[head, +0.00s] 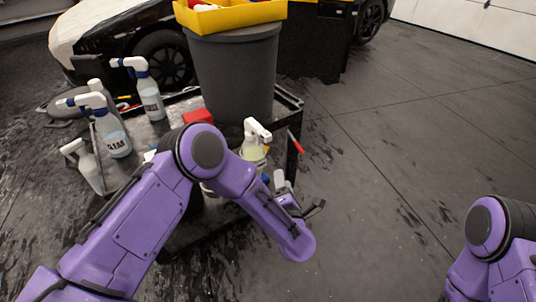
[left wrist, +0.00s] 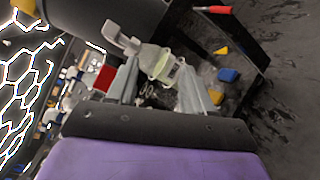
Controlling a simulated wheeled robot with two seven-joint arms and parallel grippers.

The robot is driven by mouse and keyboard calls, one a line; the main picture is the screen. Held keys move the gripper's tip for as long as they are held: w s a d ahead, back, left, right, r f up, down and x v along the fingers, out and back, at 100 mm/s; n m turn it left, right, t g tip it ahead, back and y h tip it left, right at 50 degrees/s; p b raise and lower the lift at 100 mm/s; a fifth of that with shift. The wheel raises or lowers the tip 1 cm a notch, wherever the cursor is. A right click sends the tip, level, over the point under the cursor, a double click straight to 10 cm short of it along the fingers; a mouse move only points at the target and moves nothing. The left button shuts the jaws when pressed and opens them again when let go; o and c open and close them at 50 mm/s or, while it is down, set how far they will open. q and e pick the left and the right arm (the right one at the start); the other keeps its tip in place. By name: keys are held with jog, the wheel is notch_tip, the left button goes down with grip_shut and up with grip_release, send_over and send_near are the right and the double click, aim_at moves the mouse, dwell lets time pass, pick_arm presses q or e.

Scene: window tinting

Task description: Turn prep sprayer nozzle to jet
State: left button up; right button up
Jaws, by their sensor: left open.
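A spray bottle with a white trigger head and pale yellow-green liquid (head: 254,151) stands on the black cart, just beyond my left arm. I cannot read a label on it. My left gripper (head: 287,186) is open beside this bottle, partly hidden by my own wrist. In the left wrist view, the yellow-green bottle (left wrist: 160,62) shows beyond and between the two grey fingers of the left gripper (left wrist: 161,76). Its white head (left wrist: 122,39) points up and left. I cannot tell whether a finger touches it. My right gripper is not in view; only my right arm shows.
Two blue-and-white labelled spray bottles (head: 151,98) (head: 114,138) and a paler sprayer (head: 88,166) stand at left. A large grey bin (head: 237,75) under a yellow tray (head: 229,17) rises behind. A red-handled tool (head: 295,141) sticks out at the cart's right edge. Floor to the right is clear.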

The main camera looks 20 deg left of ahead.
pick_arm(q)
notch_tip(320, 180, up, 3)
jog(key=w+d+n+g+y+b, duration=0.1)
jog(key=w+n+y+b, duration=0.2)
jog(key=n, duration=0.6)
jog(key=n+g+y, duration=0.4)
jog(key=n, duration=0.6)
send_near(269, 138)
jog(key=x, duration=1)
jog(key=shift+d, duration=0.1)
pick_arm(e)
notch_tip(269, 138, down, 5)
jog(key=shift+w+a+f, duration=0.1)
pick_arm(q)
grip_shut()
